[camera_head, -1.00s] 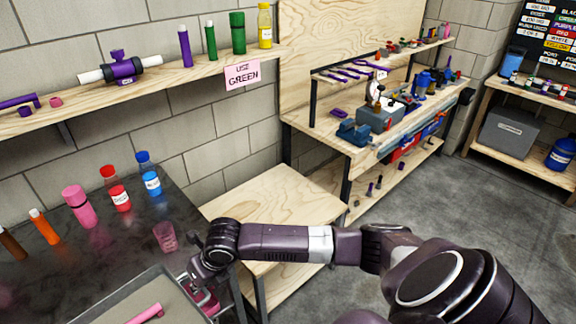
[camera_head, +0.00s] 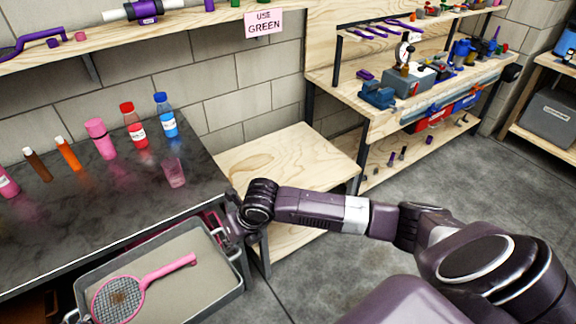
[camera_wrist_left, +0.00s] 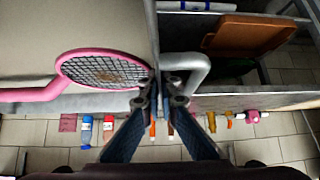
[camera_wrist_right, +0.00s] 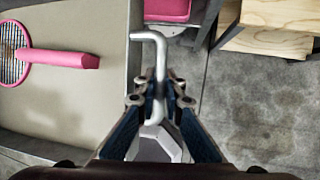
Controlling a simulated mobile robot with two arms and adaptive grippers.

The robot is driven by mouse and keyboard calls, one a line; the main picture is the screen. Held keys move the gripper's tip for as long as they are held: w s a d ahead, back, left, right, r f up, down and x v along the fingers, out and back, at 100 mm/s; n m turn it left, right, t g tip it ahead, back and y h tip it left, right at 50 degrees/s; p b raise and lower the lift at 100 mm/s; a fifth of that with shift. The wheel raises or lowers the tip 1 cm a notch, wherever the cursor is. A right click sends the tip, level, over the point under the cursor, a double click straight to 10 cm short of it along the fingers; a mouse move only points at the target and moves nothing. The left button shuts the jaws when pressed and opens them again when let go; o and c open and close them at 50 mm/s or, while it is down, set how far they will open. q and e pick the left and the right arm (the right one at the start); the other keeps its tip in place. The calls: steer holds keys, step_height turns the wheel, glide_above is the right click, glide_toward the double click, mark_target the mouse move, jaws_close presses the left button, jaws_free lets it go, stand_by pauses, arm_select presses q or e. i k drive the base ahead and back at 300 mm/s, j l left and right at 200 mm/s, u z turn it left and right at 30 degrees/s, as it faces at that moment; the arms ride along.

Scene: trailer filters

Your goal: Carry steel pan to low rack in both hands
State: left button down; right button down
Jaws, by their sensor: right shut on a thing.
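The steel pan (camera_head: 222,292) is a shallow grey tray at the lower left of the head view, beside the dark table's front edge. A pink racket (camera_head: 143,285) lies in it. My right gripper (camera_wrist_right: 160,98) is shut on the pan's bent metal handle (camera_wrist_right: 159,62); the handle runs between its fingers. My left gripper (camera_wrist_left: 164,88) is at the pan's other handle (camera_wrist_left: 200,68), its fingertips close together beside the rim; whether they grip it is unclear. The left arm is not clear in the head view. I cannot tell which structure is the low rack.
A low wooden table (camera_head: 270,158) with a lower shelf stands behind my right arm. A workbench (camera_head: 395,105) with tools is beyond it. The grey floor (camera_head: 430,185) at right is open.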

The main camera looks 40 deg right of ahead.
mark_target(286, 163)
steer(key=z, duration=1.45)
steer(key=i+z, duration=0.4)
steer(key=i, duration=0.2)
steer(key=i+z, duration=0.45)
steer(key=i, duration=0.15)
steer(key=i+u, duration=0.3)
steer(key=i, duration=0.2)
steer(key=i+u, duration=0.15)
steer(key=u, duration=0.3)
steer(key=i+u, duration=0.15)
steer(key=u, duration=0.3)
steer(key=i+u, duration=0.2)
steer(key=u, duration=0.2)
steer(key=i+u, duration=0.25)
steer(key=u, duration=0.2)
steer(key=z, duration=0.25)
